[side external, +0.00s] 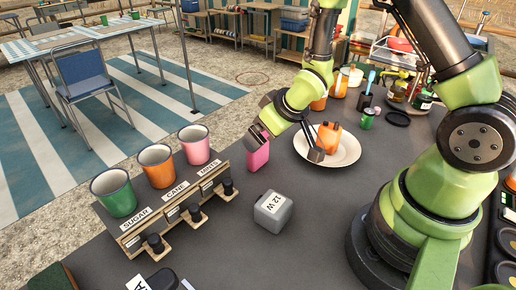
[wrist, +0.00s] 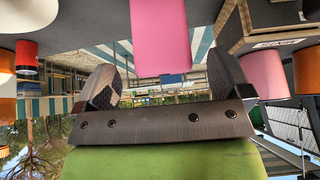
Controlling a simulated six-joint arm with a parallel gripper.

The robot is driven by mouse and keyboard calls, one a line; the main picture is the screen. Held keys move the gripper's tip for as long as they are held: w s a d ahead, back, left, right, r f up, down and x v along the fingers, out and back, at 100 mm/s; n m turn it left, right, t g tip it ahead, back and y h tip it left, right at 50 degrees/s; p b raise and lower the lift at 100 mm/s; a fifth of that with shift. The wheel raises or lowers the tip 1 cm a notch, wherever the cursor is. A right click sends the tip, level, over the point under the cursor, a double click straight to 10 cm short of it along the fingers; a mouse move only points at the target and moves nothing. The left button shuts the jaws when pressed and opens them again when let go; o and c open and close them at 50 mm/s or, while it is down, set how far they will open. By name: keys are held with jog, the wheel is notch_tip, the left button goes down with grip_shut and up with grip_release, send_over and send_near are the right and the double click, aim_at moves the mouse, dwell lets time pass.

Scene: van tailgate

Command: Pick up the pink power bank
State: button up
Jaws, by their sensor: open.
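The pink power bank (side external: 259,155) is a rounded pink block on the dark tabletop, left of the white plate; my gripper partly covers its top in the side view. In the wrist view the pink power bank (wrist: 160,35) reaches down from the top edge, between the lines of the two fingers. My gripper (side external: 284,146) is open, one finger by the pink block and the other over the plate's left edge. In the wrist view my gripper (wrist: 165,82) shows a gap on both sides of the block. I cannot tell whether either finger touches it.
The white plate (side external: 347,153) holds an orange item (side external: 330,136). A grey block marked 12 W (side external: 273,211) stands in front. A wooden rack (side external: 150,235) with green, orange and pink cups is at left. Bottles and jars crowd the back right. The table between rack and grey block is clear.

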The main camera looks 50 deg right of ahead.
jog(key=x, duration=0.4)
jog(key=shift+w+a+f, duration=0.1)
jog(key=shift+w+f, duration=0.05)
jog(key=c, duration=1.1)
